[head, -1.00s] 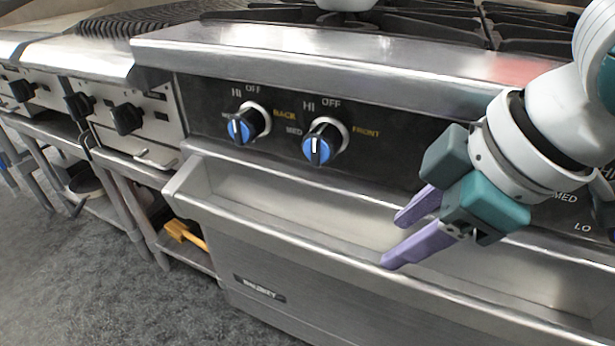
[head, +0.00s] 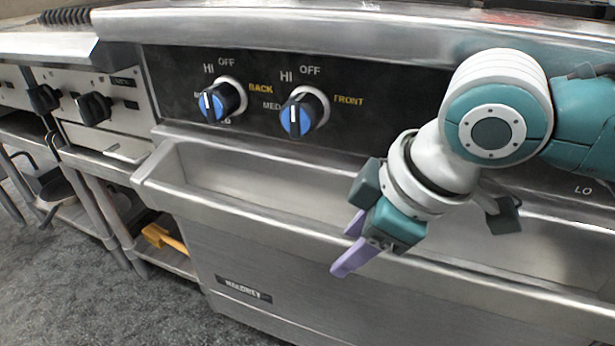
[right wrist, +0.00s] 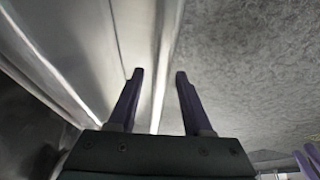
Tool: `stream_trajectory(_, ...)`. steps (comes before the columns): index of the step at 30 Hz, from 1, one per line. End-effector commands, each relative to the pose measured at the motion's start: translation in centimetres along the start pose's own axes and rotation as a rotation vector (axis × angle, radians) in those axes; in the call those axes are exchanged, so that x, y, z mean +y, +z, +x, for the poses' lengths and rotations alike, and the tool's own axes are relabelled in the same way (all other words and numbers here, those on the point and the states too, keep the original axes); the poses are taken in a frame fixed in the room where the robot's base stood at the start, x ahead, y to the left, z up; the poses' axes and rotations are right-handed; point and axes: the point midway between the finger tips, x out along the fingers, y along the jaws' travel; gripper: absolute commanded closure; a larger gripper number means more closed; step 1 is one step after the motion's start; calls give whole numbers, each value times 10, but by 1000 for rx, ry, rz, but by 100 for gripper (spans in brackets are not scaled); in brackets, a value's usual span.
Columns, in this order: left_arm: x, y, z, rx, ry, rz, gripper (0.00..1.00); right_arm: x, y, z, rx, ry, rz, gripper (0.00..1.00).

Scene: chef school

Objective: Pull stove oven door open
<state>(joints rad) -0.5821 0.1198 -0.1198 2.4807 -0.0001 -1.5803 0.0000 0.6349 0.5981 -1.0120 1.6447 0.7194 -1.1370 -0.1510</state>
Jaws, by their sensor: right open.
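The stove's oven door (head: 290,293) is the steel front panel with a name plate, below a long steel trough-like ledge (head: 240,213). It looks shut in the head view. My right gripper (head: 346,248), with purple fingers, is at the front rim of the ledge, pointing down and left. In the right wrist view the gripper (right wrist: 159,76) is open, with a bright steel edge running between or behind its fingers. I cannot tell whether it touches the edge. Purple finger-like parts, probably of my left gripper (right wrist: 308,160), show at that view's lower right corner.
Two blue-faced knobs (head: 298,116) sit on the black control panel above the ledge. Another appliance with black knobs (head: 94,108) stands to the left, over an open shelf with an orange-handled item (head: 163,238). Grey floor (head: 90,300) in front is clear.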

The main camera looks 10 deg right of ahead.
Motion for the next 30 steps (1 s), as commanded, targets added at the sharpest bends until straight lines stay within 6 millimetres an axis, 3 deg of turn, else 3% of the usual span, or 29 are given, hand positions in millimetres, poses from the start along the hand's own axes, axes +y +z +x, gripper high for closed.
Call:
stream_trajectory(2,0,0,0,0,0,0,50,0,0,0,0,0,0,51)
stream_trajectory(15,0,-1,0,1,0,0,50,0,0,0,0,-1,0,100)
stream_trajectory(30,0,-1,0,2,0,0,50,0,0,0,0,-1,0,100)
